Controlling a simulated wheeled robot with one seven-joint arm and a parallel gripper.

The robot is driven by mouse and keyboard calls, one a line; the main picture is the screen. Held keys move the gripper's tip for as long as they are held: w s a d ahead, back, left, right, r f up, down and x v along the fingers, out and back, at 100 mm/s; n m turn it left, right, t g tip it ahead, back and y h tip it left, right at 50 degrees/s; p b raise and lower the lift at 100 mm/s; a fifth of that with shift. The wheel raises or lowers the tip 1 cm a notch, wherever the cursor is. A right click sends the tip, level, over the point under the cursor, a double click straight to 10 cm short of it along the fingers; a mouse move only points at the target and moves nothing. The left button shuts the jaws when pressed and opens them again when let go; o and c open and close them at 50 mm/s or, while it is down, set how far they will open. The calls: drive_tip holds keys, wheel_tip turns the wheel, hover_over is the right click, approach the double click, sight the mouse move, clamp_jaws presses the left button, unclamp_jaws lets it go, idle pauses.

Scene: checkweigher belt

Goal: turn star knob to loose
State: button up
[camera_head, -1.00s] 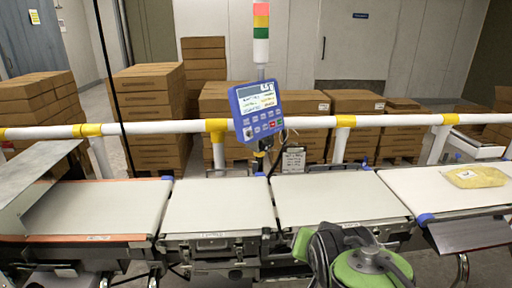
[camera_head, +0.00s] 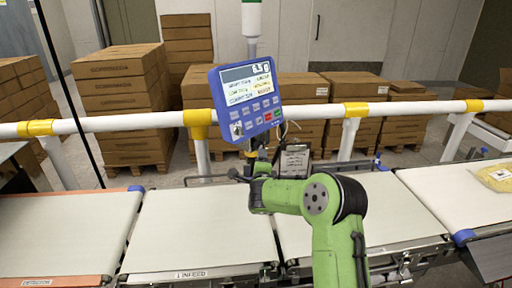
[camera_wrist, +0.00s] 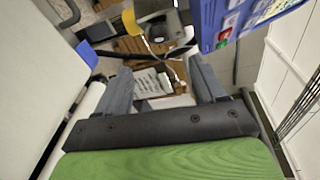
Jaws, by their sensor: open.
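A blue control display (camera_head: 246,98) stands on a post behind the belts, and its lower edge shows at the top right of the wrist view (camera_wrist: 232,22). Below it on the post is a clamp area with yellow and dark parts (camera_wrist: 158,12). A dark rounded part there (camera_wrist: 158,32) may be the star knob, but its shape is not clear. My gripper (camera_wrist: 160,78) is open with nothing between its two grey fingers. The dark part lies beyond the fingertips, apart from them. In the head view my gripper is near the post below the display, and my wrist partly hides that area.
White conveyor belts (camera_head: 200,228) run across the front. A white rail with yellow joints (camera_head: 100,124) passes behind the post. A small printed card (camera_head: 294,160) stands right of the post. A yellow bag (camera_head: 496,176) lies on the right belt. Stacked cartons (camera_head: 118,100) stand behind.

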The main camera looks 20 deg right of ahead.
sight(258, 146)
drive_tip(key=x, duration=1.4)
drive_tip(key=shift+f, duration=0.1)
drive_tip(key=c, duration=1)
drive_tip(key=n+t+b, duration=0.1)
drive_tip(key=b, duration=0.4)
drive_tip(key=n+t+h+b, duration=0.1)
drive_tip(key=n+t+b, duration=0.1)
drive_tip(key=b, duration=0.3)
drive_tip(key=shift+f, duration=0.35)
drive_tip(key=shift+c, duration=0.2)
drive_tip(key=o, duration=1)
drive_tip(key=shift+r, duration=0.1)
drive_tip(key=shift+o, duration=0.2)
